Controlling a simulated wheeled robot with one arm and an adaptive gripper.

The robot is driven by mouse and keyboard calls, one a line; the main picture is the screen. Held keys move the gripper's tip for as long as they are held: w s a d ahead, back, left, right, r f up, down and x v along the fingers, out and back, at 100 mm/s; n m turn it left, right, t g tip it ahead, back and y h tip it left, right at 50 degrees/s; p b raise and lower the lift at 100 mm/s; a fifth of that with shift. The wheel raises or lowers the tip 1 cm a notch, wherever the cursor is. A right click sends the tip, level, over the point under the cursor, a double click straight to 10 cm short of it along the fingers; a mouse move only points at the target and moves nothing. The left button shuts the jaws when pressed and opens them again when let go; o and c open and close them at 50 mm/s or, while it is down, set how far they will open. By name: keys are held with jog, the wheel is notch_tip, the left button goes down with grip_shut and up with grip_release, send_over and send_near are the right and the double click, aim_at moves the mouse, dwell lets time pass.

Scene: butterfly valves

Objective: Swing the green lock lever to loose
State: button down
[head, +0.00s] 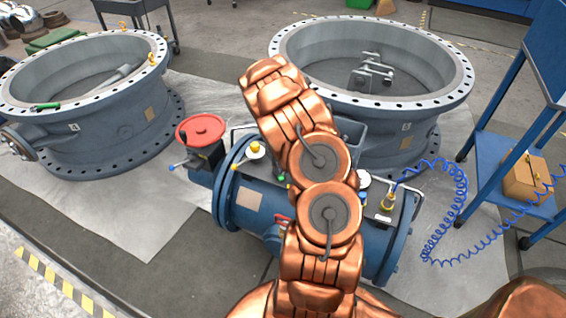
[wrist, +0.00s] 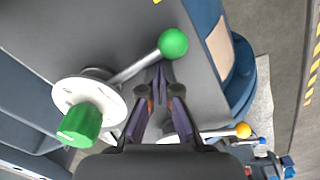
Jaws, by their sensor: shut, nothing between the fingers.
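The green lock lever shows in the wrist view as a green ball knob (wrist: 173,43) on a metal rod. The rod runs down-left to a white disc hub (wrist: 90,100) with a green cap (wrist: 80,125). My gripper (wrist: 160,70) is shut and empty, its fingertips close below the green knob and beside the rod. I cannot tell whether they touch it. In the head view a small green spot (head: 281,178) shows beside my arm; the rest of the lever and my gripper are hidden behind my arm.
A yellow-knobbed lever (wrist: 243,130) is at the right in the wrist view. The blue valve body (head: 250,212) carries a red handwheel (head: 201,130) at its left. Large flanged rings (head: 95,140) stand behind. A blue cart (head: 490,165) and coiled hose (head: 460,200) are at right.

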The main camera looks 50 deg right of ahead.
jog(key=shift+s, duration=1)
jog(key=shift+s+d, duration=0.15)
dwell(0.4)
jog(key=shift+s+d, duration=0.2)
jog(key=shift+s, duration=0.2)
jog(key=shift+s+d+b, duration=0.15)
jog(key=shift+s+b, duration=0.05)
jog(key=shift+b, duration=0.1)
dwell(0.3)
jog(key=shift+w+a+r+p, duration=0.1)
jog(key=shift+a+r+p, duration=0.1)
jog(key=shift+r, duration=1.6)
jog(key=shift+w+a+r+p, duration=0.1)
jog(key=shift+r+p, duration=0.05)
jog(key=shift+r, duration=1.6)
